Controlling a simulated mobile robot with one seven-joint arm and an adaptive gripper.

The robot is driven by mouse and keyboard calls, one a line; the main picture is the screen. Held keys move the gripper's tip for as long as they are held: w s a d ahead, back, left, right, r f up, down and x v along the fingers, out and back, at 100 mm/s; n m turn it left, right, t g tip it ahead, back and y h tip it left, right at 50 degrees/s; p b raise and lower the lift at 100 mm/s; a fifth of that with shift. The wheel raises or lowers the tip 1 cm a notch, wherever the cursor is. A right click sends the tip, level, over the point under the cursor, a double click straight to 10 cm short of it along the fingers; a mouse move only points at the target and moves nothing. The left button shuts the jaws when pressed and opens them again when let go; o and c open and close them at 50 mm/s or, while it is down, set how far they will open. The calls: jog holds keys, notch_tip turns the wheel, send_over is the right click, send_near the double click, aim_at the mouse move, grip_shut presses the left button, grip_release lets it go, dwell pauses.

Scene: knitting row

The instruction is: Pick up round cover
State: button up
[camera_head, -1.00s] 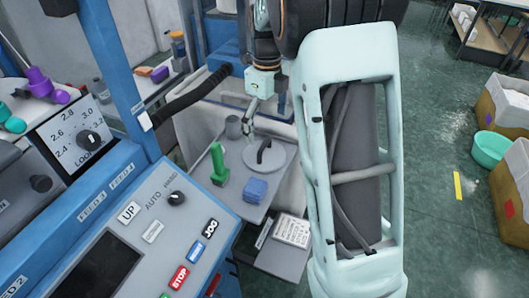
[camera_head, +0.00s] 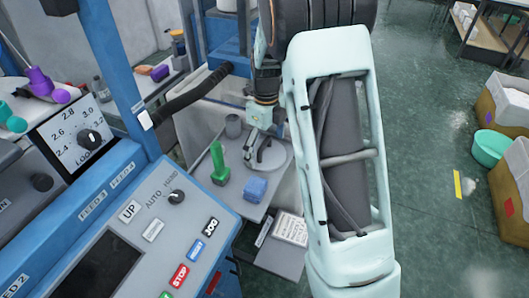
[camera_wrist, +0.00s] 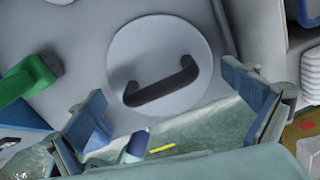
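The round cover (camera_head: 280,158) is a flat grey disc with a dark arched handle (camera_head: 264,149), lying on a grey shelf. In the wrist view the round cover (camera_wrist: 204,48) shows whole, with its dark handle (camera_wrist: 160,88) across its lower half. My gripper (camera_head: 258,151) is over the cover's left part in the head view and hides some of it. In the wrist view my gripper (camera_wrist: 172,118) has its two fingers wide apart, one on each side below the handle. Nothing is between the fingers, and the handle looks free of them.
A green-handled tool (camera_head: 218,165) and a blue block (camera_head: 255,189) stand left of and in front of the cover. A grey cup (camera_head: 233,126) is behind.

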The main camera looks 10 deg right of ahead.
aim_at(266, 142)
jog(key=shift+s+f, duration=0.1)
jog(key=shift+s, duration=0.05)
jog(key=c, duration=1.9)
jog(key=shift+c, duration=0.2)
jog(key=r, duration=1)
jog(key=shift+w+r, duration=0.15)
jog(key=shift+w, duration=0.05)
